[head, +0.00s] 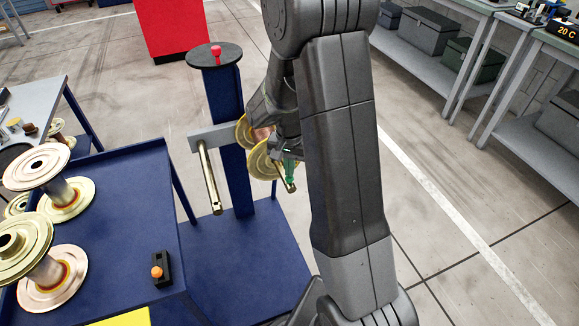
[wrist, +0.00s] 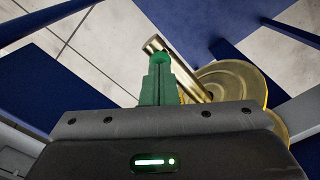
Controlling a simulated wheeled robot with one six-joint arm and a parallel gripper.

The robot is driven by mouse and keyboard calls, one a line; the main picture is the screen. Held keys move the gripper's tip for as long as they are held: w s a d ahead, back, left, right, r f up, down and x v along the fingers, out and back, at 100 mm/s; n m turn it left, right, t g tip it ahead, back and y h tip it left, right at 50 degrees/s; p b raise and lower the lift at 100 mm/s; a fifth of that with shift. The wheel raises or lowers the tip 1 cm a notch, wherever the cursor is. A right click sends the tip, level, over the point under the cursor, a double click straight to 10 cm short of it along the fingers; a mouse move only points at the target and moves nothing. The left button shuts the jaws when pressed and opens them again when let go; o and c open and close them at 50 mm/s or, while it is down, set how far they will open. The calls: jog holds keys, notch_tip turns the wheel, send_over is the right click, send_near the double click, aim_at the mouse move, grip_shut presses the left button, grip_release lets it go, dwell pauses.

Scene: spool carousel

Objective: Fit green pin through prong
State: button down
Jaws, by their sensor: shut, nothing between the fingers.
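The spool stand has a grey crossbar (head: 207,138) with two brass prongs. The left prong (head: 210,182) is bare. The right prong (head: 287,184) carries a brass spool (head: 262,160); its free end (wrist: 152,44) and the spool (wrist: 232,82) also show in the wrist view. My gripper (head: 290,160) is shut just above the right prong, near its free end. Its green fingers (wrist: 158,88) are together in the wrist view. A green round shape, seemingly the green pin's head (wrist: 161,58), sits at their tips against the prong. How deep it sits is hidden.
A red pin (head: 216,51) stands on the stand's black round top (head: 229,57). An orange pin sits in a black holder (head: 163,275) on the blue table (head: 130,190) at left, beside several spools. Shelves (head: 440,68) line the upper right. The floor between is open.

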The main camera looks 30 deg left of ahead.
jog(key=shift+f, duration=0.4)
jog(key=shift+d+r, duration=0.1)
jog(key=shift+r+p, duration=0.9)
jog(key=shift+r, duration=0.6)
notch_tip(320, 180, up, 14)
jog(key=shift+f, duration=0.25)
jog(key=shift+f, duration=0.15)
